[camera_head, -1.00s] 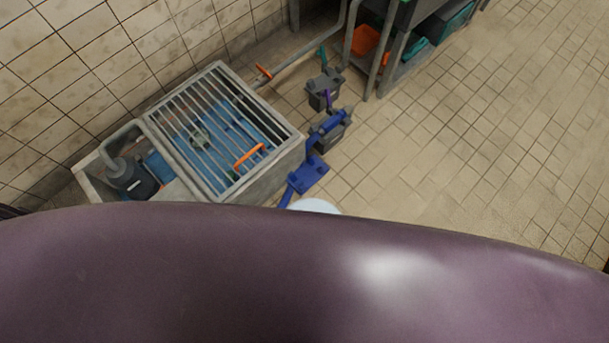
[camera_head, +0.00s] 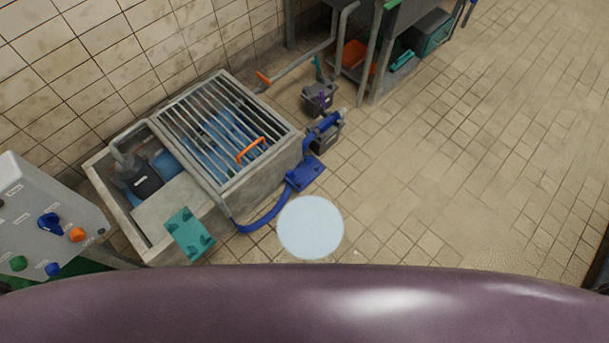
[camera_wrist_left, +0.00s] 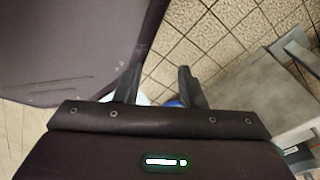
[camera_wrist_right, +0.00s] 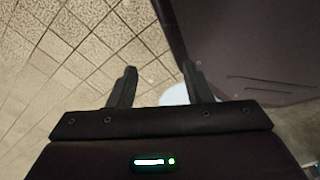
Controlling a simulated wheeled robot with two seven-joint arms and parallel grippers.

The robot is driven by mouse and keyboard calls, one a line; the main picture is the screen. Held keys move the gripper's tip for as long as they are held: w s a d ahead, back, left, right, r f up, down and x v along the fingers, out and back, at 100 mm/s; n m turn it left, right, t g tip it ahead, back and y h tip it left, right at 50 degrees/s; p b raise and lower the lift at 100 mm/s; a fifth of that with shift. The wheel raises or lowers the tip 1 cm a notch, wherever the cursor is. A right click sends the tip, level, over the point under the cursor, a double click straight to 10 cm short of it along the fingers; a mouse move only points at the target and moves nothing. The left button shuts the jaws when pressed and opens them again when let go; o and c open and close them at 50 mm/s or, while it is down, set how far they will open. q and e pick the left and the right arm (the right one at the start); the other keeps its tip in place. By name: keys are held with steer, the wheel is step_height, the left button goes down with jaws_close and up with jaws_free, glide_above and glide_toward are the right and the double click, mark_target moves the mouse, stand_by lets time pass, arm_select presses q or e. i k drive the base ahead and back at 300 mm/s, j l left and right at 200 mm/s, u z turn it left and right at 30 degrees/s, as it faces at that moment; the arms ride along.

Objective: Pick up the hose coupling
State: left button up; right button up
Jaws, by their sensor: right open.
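A blue hose (camera_head: 266,220) curves over the floor from the pit's side to a blue plate (camera_head: 305,174). A blue piece with a pale grey end, which looks like the hose coupling (camera_head: 327,122), lies tilted on a dark grey block (camera_head: 324,139) beside the pit. My left gripper (camera_wrist_left: 158,72) shows in the left wrist view, fingers apart and nothing between them. My right gripper (camera_wrist_right: 158,70) shows in the right wrist view, also open and empty. Neither gripper shows in the head view, so their distance from the coupling cannot be told.
A concrete pit (camera_head: 246,182) with a bar grate and orange handle stands at left. A teal block (camera_head: 188,233) sits on its near edge. A control box (camera_head: 45,215) is at far left. A pale round disc (camera_head: 310,227) is near my body. A shelf stands behind; right floor is clear.

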mark_target(325, 124)
steer(key=i+l+u, duration=0.1)
steer(key=i, duration=0.35)
steer(key=i+l+u, duration=0.15)
steer(key=i+l, duration=0.2)
steer(key=i, duration=0.15)
